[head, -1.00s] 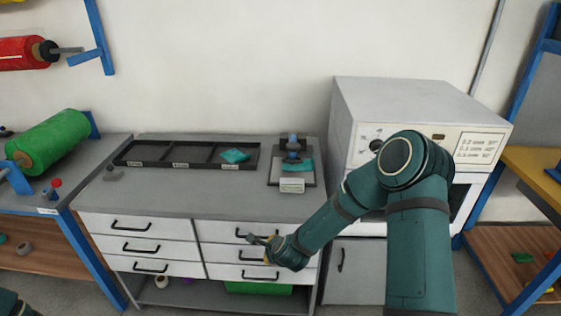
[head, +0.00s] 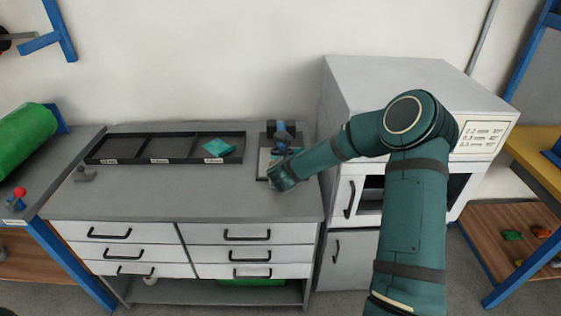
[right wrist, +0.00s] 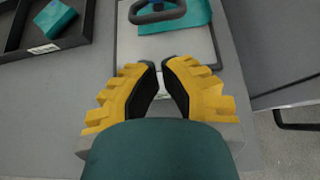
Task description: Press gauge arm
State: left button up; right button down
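The gauge (head: 281,132) stands at the right back of the grey worktop, a blue and dark upright on a pale base plate. In the right wrist view its dark looped arm (right wrist: 158,14) is at the top edge, over a teal piece (right wrist: 185,17) on the base plate (right wrist: 190,45). My right gripper (right wrist: 160,64) is above the front of this plate, short of the looped arm and apart from it. Its yellow fingers with black pads are close together with nothing between them. In the head view my right wrist hides the front of the gauge. My left gripper is not in view.
A black three-compartment tray (head: 128,161) lies left of the gauge, with a teal piece (head: 218,147) in its right compartment. A white cabinet (head: 345,95) stands close on the right. The front worktop is clear except for a small grey knob (head: 85,174).

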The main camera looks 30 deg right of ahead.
jog(key=b+x, duration=0.1)
jog(key=x, duration=0.9)
jog(key=shift+r, duration=0.1)
